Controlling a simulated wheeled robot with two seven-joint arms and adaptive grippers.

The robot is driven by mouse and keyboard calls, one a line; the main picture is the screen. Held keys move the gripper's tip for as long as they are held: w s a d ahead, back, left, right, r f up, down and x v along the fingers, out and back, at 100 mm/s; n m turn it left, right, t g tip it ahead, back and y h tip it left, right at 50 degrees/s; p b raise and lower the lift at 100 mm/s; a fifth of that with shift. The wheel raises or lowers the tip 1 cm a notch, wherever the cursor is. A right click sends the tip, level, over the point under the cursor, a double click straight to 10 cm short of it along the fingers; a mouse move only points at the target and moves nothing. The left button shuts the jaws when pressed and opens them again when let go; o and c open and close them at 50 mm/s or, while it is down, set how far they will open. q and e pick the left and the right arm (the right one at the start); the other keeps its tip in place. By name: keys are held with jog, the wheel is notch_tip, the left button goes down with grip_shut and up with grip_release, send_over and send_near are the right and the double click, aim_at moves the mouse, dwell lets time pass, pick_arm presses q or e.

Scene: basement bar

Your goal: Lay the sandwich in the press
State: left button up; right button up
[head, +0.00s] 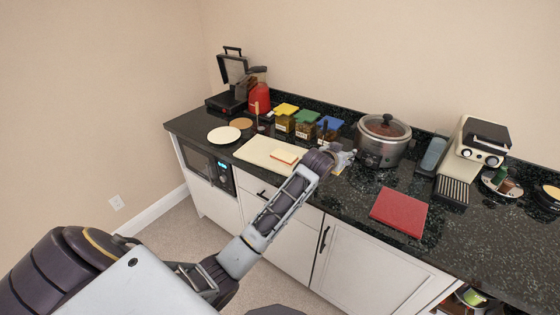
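The press (226,103) stands at the far left end of the counter, against the wall, with its dark lid raised. The sandwich (285,156) appears as a small pale, flat square with an orange-brown edge. It lies on the right part of a cream cutting board (255,150). My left gripper (343,158) is over the counter just right of the board, apart from the sandwich. My own wrist partly hides it, and its fingers are too small to read. My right gripper is not in view.
A white plate (224,135) lies between board and press. A red canister (260,97) and several colour-lidded jars (306,118) stand behind the board. A slow cooker (383,140) stands right of my gripper, a red board (399,211) lies in front of it.

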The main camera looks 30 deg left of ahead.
pick_arm(q)
jog(key=shift+s+a+f+y, duration=0.2)
jog(key=shift+f+y, duration=0.1)
jog(key=shift+f, duration=0.15)
jog(key=shift+d, duration=0.1)
send_over(335, 183)
jog(key=shift+f, duration=3.15)
jog(key=shift+f, duration=1.85)
jog(key=shift+f, duration=0.4)
